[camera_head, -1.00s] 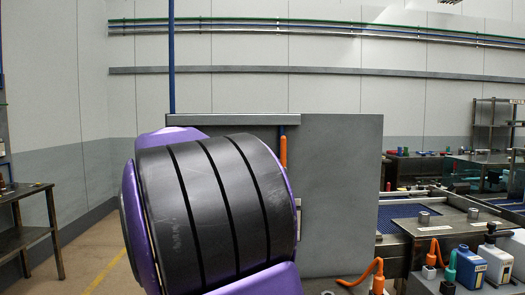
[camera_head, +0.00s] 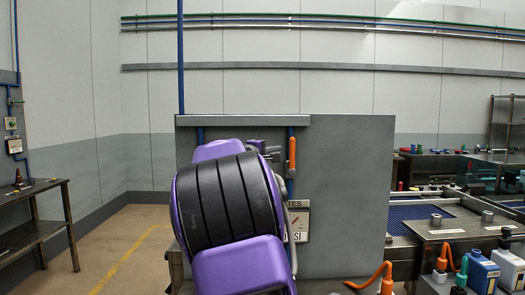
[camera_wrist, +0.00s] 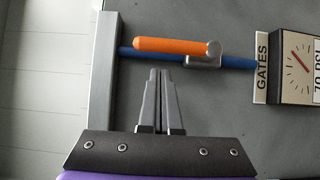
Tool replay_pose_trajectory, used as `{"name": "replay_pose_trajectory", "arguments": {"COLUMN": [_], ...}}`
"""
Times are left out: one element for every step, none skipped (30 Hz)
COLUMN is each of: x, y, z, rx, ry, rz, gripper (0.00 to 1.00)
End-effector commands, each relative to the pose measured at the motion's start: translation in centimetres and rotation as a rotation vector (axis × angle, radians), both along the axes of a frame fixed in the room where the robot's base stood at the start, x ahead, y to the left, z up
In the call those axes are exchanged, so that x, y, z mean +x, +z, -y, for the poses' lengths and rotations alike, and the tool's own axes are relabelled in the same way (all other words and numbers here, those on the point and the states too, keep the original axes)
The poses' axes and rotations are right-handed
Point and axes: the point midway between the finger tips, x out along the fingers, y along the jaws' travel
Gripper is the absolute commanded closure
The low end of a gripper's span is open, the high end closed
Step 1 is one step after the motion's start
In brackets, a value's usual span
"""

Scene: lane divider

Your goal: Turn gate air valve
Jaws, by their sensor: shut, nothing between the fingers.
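The gate air valve has an orange handle (camera_head: 292,152) on a grey valve body (camera_wrist: 205,58). The handle lies along the blue pipe (camera_wrist: 240,62), upright in the head view and level in the wrist view, where the handle (camera_wrist: 170,45) also shows. A gauge (camera_wrist: 296,62) beside a "GATES" label (camera_wrist: 261,68) is on the same pipe line. My gripper (camera_wrist: 160,73) is shut and empty, its fingertips just below the handle and pipe in the wrist view, apart from them in the picture. In the head view my arm hides most of the gripper.
The valve is on a grey panel (camera_head: 345,190) with a ledge (camera_head: 240,120) along its top. Benches with bottles (camera_head: 478,268) and orange hooked parts (camera_head: 380,275) stand at the right. A table (camera_head: 35,215) is at the left. Open floor (camera_head: 130,250) lies between.

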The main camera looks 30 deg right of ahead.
Motion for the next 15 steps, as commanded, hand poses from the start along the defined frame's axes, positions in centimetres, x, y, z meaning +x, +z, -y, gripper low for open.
{"name": "replay_pose_trajectory", "arguments": {"x": [-0.3,-0.4,-0.5,-0.6,-0.6,-0.6,-0.7,-0.7,-0.7,-0.7,-0.7,-0.7,-0.7,-0.7,-0.7], "y": [0.0,0.0,0.0,0.0,0.0,0.0,0.0,0.0,0.0,0.0,0.0,0.0,0.0,0.0,0.0], "z": [0.7,0.9,1.2,1.4,1.5,1.7,1.8,1.8,1.8,1.9,1.9,1.9,1.9,1.9,1.8], "rx": [0.0,0.0,0.001,0.001,0.001,0.001,0.001,0.001,0.0,0.0,0.0,0.0,0.0,0.0,0.0], "ry": [-0.001,-0.001,-0.001,0.0,0.001,0.001,0.002,0.002,0.002,0.002,0.002,0.002,0.002,0.002,0.002], "rz": [0.0,0.001,0.002,0.002,0.002,0.002,0.002,0.002,0.001,0.001,0.001,0.001,0.001,0.001,0.001], "gripper": [1.0,1.0,1.0,1.0,1.0,1.0,1.0,1.0,1.0,1.0,1.0,1.0,1.0,1.0,1.0]}}
